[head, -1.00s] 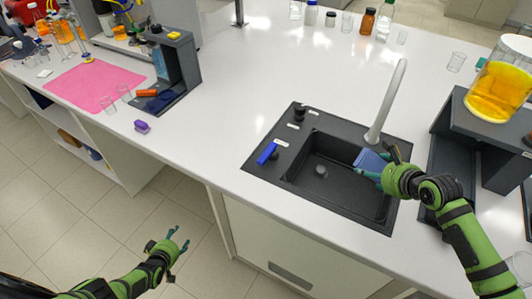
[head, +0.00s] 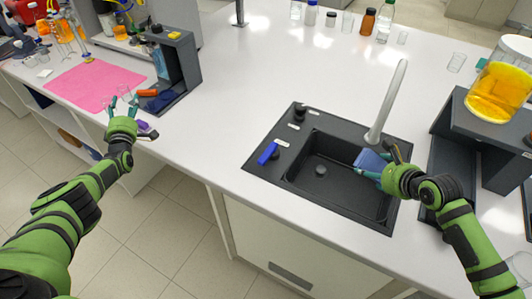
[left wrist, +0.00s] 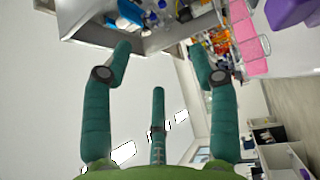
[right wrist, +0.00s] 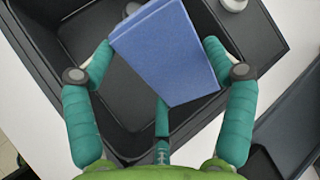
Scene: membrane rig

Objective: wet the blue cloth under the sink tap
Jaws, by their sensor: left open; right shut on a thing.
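The blue cloth (head: 372,160) is a folded light-blue square. My right gripper (head: 372,170) is shut on it, over the right part of the black sink (head: 330,178), close to the base of the grey tap (head: 388,105). In the right wrist view the cloth (right wrist: 165,50) sits between the teal fingers, with the basin below. I cannot see any water running from the tap. My left gripper (head: 122,106) is open near the pink mat, close to a small purple object (head: 146,131). In the left wrist view its fingers (left wrist: 160,60) are spread with nothing between them.
A dark stand (head: 460,120) bears a vessel of yellow liquid (head: 502,92) at right. Glass beakers stand by the pink mat (head: 75,85). The counter between is clear.

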